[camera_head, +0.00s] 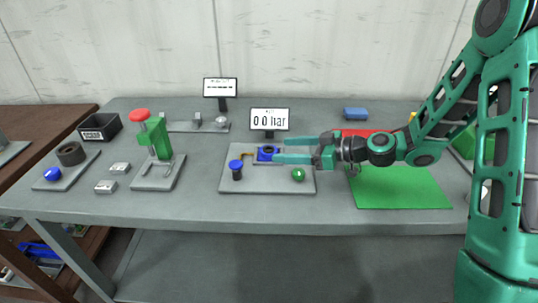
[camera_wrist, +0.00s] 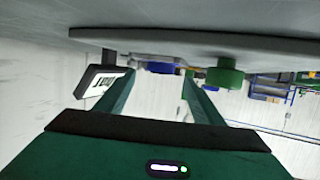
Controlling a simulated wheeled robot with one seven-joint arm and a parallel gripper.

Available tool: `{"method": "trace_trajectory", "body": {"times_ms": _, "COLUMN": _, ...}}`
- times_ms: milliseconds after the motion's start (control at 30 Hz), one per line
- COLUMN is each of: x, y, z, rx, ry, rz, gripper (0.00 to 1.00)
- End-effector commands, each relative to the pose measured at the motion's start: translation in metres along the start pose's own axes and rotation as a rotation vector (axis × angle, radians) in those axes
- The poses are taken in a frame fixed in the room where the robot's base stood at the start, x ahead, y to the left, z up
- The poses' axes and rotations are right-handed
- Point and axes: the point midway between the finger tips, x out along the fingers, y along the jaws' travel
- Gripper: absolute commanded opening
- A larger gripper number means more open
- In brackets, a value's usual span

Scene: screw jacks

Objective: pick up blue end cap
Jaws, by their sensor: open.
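A blue block-like part with a dark round centre (camera_head: 267,154) sits on the grey plate (camera_head: 228,186) in the head view. A blue-topped black cylinder (camera_head: 236,172) stands on the same plate to its left. I cannot tell for sure which blue part is the end cap. My gripper (camera_head: 279,150) reaches in from the right, low over the plate, its fingers open and pointing left at the blue part. The wrist view is tilted and upside down; a blue part (camera_wrist: 160,68) shows between the open fingertips (camera_wrist: 160,78). No thing is held.
A green knob (camera_head: 298,175) is at the plate's front right; it also shows in the wrist view (camera_wrist: 225,73). A pressure display (camera_head: 269,120) stands behind the plate. A green press (camera_head: 155,138) and a blue ball (camera_head: 53,174) are left; a green mat (camera_head: 400,190) is right.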

Motion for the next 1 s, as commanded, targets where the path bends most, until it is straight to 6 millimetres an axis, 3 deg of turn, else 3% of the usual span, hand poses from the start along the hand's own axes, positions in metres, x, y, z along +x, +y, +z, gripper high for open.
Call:
{"method": "trace_trajectory", "body": {"times_ms": 233, "x": 0.035, "y": 0.000, "z": 0.001, "rx": -0.001, "ry": 0.000, "rz": -0.005, "gripper": 0.62}}
{"method": "trace_trajectory", "body": {"times_ms": 567, "x": 0.041, "y": 0.001, "z": 0.001, "rx": -0.001, "ry": 0.000, "rz": -0.003, "gripper": 0.62}}
{"method": "trace_trajectory", "body": {"times_ms": 800, "x": 0.041, "y": 0.001, "z": 0.001, "rx": -0.001, "ry": 0.000, "rz": -0.002, "gripper": 0.09}}
{"method": "trace_trajectory", "body": {"times_ms": 1000, "x": 0.040, "y": 0.001, "z": 0.000, "rx": -0.001, "ry": 0.001, "rz": -0.002, "gripper": 0.09}}
